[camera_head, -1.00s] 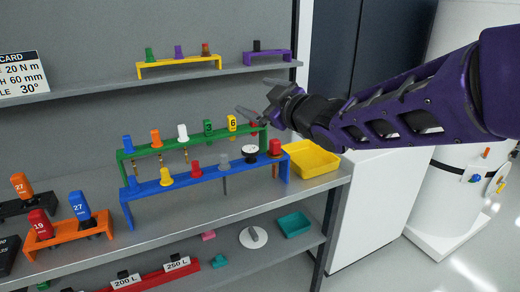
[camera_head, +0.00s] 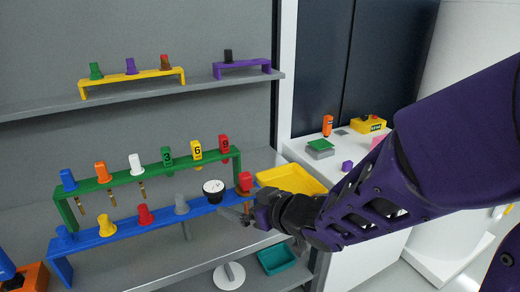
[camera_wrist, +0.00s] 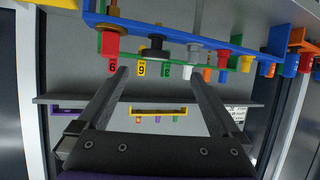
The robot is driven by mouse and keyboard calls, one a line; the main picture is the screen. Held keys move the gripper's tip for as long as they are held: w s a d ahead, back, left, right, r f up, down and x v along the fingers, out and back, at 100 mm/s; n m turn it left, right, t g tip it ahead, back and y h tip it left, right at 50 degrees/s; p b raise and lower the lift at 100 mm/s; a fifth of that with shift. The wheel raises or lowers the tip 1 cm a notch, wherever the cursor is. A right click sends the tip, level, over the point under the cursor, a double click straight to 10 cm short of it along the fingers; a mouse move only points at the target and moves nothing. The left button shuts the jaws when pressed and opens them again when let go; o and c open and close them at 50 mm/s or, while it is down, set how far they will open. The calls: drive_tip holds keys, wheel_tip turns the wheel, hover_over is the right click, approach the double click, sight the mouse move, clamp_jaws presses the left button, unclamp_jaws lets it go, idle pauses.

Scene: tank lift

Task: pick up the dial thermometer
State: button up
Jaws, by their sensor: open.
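The dial thermometer (camera_head: 213,187), with a white round face and black rim, sits in the blue rack (camera_head: 118,229) between a grey knob (camera_head: 181,205) and a red knob (camera_head: 245,181). My gripper (camera_head: 234,214) is open and empty, in front of the rack's right end, pointing left toward it. In the wrist view, the thermometer's dark head (camera_wrist: 155,46) lies beyond the fingertips (camera_wrist: 158,74) and roughly in line with the gap between them. I see no contact. The thermometer's stem is hidden in the head view.
The green rack (camera_head: 110,181) with coloured pieces stands just behind. A yellow tray (camera_head: 296,177) is right of the racks. A shelf above carries yellow and purple racks (camera_head: 135,78). A teal tray (camera_head: 277,259) lies on the lower shelf.

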sight(219, 192)
drive_tip(key=shift+m, duration=0.3)
drive_tip(key=x, duration=0.4)
drive_tip(key=b+x, duration=0.1)
drive_tip(key=x, duration=0.2)
drive_tip(key=b+x, duration=0.1)
drive_tip(key=x, duration=0.3)
drive_tip(key=shift+w+a+r, duration=0.1)
drive_tip(key=shift+w+r, duration=0.05)
drive_tip(key=shift+w, duration=0.35)
drive_tip(key=shift+x, duration=2.85)
drive_tip(key=shift+w, duration=0.1)
drive_tip(key=c, duration=1.3)
